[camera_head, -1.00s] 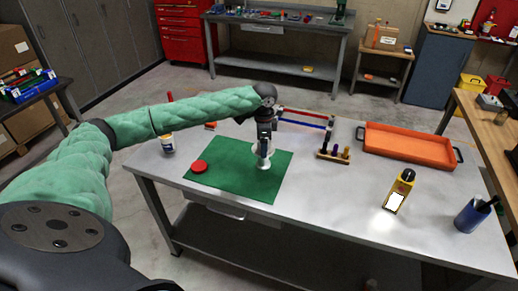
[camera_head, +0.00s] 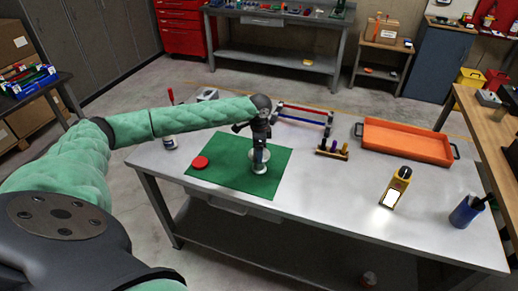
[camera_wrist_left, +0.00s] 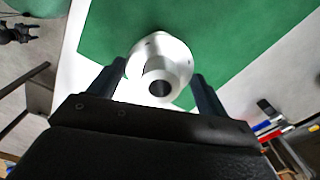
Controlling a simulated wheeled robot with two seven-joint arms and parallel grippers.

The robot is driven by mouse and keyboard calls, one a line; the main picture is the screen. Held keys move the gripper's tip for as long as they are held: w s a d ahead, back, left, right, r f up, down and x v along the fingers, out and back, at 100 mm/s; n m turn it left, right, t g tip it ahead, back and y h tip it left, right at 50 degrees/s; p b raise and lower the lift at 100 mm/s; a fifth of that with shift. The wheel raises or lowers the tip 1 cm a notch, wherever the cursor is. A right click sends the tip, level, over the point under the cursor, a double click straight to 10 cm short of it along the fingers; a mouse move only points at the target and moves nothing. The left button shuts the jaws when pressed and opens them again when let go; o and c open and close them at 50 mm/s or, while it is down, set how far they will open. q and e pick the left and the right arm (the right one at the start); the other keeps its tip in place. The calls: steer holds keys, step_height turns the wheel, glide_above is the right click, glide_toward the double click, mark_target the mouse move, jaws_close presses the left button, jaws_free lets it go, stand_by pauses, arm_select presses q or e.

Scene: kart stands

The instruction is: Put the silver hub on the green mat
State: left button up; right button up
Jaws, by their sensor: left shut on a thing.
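The silver hub (camera_head: 259,169) is a bright flanged piece with a round bored neck, seen close in the left wrist view (camera_wrist_left: 178,58). My left gripper (camera_head: 260,157) is shut on the hub, with its two dark fingers on either side of the neck in the wrist view (camera_wrist_left: 158,71). The hub is low over the right part of the green mat (camera_head: 225,178), flange downward; I cannot tell whether it touches the mat. The mat lies flat on the grey table and also fills much of the wrist view (camera_wrist_left: 225,25). My right gripper is not in view.
A red disc (camera_head: 200,162) lies on the mat's left part. A bottle (camera_head: 170,142) stands left of the mat. A rack with red and blue bars (camera_head: 304,118), a small peg stand (camera_head: 331,153), an orange tray (camera_head: 405,152), a yellow device (camera_head: 397,187) and a blue cup (camera_head: 464,213) are rightward.

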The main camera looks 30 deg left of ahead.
arm_select(q)
steer(key=o, duration=1.5)
steer(key=shift+f, duration=0.1)
steer(key=shift+o, duration=0.5)
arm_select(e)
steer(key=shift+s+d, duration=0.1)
arm_select(q)
steer(key=shift+r+b, duration=0.45)
steer(key=shift+r, duration=0.15)
steer(key=shift+r+b, duration=0.35)
steer(key=shift+r, duration=0.35)
step_height(320, 180, up, 10)
steer(key=b, duration=0.3)
steer(key=shift+f, duration=0.15)
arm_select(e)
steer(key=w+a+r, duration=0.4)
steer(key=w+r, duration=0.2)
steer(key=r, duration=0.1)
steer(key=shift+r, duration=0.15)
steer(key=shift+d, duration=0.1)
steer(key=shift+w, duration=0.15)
